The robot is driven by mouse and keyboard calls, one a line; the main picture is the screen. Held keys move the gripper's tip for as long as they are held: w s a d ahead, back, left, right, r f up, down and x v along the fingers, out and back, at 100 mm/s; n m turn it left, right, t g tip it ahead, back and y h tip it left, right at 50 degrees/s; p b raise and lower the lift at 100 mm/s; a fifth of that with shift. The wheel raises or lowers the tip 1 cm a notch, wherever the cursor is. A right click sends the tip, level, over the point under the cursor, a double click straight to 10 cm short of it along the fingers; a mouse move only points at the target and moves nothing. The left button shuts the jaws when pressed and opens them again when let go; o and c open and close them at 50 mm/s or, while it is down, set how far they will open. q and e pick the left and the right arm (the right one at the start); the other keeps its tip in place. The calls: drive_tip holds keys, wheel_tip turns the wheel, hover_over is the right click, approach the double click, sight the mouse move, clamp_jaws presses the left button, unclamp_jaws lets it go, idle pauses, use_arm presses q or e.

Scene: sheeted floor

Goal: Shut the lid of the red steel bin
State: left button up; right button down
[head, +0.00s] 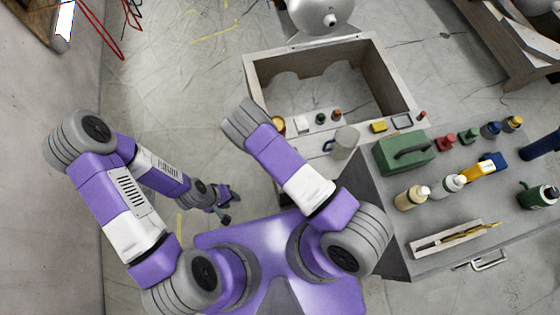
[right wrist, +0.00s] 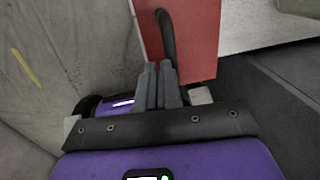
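A flat red panel (right wrist: 190,38) with a dark curved bar (right wrist: 166,38) shows at the top of the right wrist view; it looks like part of the red steel bin. I cannot make out the bin or its lid in the head view. My right gripper (right wrist: 158,72) has its grey fingers close together, just in front of the panel by the lower end of the bar. I cannot tell whether they touch it. In the head view the right gripper is hidden below my arm. My left gripper (head: 232,205) is low over the floor with its fingers apart and empty.
A grey open-topped box or counter (head: 395,75) stands ahead, with a pitcher (head: 344,142) on its near edge. A grey bench (head: 450,255) on the right carries a green toolbox (head: 403,152), bottles and a tray (head: 455,240). A wall is at left; the floor ahead-left (head: 180,60) is clear.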

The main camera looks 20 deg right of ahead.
drive_tip(key=shift+s+a+f, duration=0.1)
drive_tip(key=shift+s+f, duration=0.05)
drive_tip(key=shift+f, duration=0.1)
drive_tip(key=shift+r+p, duration=0.45)
drive_tip(key=shift+r, duration=0.1)
drive_tip(key=a+r+p, duration=0.5)
drive_tip(key=a+r, duration=0.3)
drive_tip(key=s+d+r+n+g+y, duration=0.1)
drive_tip(key=s+d+n, duration=0.35)
drive_tip(key=n, duration=0.35)
drive_tip(key=s+d+n+g, duration=0.1)
drive_tip(key=s+d+n, duration=0.3)
drive_tip(key=s+n, duration=0.3)
wheel_tip(320, 180, up, 8)
drive_tip(key=s+a+n+t+y, duration=0.1)
drive_tip(key=n+y, duration=0.3)
drive_tip(key=n, duration=1.4)
drive_tip(key=shift+s+a+t+y, duration=0.35)
drive_tip(key=shift+a+t, duration=0.15)
drive_tip(key=shift+t, duration=0.3)
